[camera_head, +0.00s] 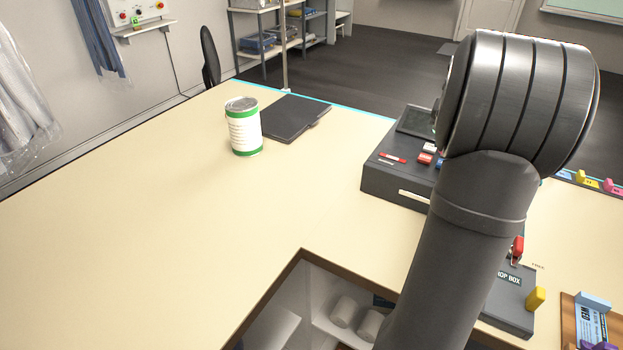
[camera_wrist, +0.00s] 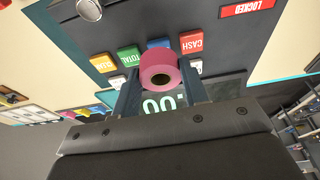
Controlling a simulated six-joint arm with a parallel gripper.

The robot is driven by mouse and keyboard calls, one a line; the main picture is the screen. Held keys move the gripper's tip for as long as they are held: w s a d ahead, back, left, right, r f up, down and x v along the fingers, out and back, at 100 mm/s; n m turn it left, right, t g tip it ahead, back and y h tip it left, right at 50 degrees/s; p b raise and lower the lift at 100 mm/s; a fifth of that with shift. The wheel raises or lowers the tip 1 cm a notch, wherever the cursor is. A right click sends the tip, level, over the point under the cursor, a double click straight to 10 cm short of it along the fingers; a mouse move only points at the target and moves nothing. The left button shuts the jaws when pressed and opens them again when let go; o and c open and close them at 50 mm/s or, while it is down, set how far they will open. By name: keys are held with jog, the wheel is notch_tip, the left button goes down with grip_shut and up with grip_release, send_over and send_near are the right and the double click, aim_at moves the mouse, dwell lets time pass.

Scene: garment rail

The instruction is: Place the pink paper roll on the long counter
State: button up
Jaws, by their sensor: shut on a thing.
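In the wrist view the pink paper roll (camera_wrist: 160,70) sits between the two fingers of my gripper (camera_wrist: 158,78). The fingers are shut on its sides, and its dark core hole faces the camera. The roll and gripper are over the dark cash register, with its keys and lit display behind them. In the head view my arm hides both the gripper and the roll. The long counter (camera_head: 130,215) has a cream top that spreads across the left and middle of that view.
The cash register (camera_head: 400,185) stands right of centre, partly behind my arm. A white-green can (camera_head: 244,127) and a dark flat folder (camera_head: 292,118) stand farther back. A drop box (camera_head: 508,300) is at lower right. An opening cuts the counter's near edge. The left counter is clear.

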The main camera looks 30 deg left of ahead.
jog(key=s+a+n+y, duration=0.1)
jog(key=s+a+n, duration=0.15)
jog(key=a, duration=0.75)
jog(key=s+a+n, duration=0.1)
jog(key=s+a, duration=0.3)
jog(key=a, duration=0.5)
jog(key=n, duration=0.3)
send_over(255, 191)
jog(key=shift+y, duration=0.4)
jog(key=f, duration=1.2)
jog(key=shift+s+d, duration=0.3)
jog(key=shift+s, duration=0.05)
jog(key=shift+a+f, duration=0.1)
jog(key=shift+f, duration=1.9)
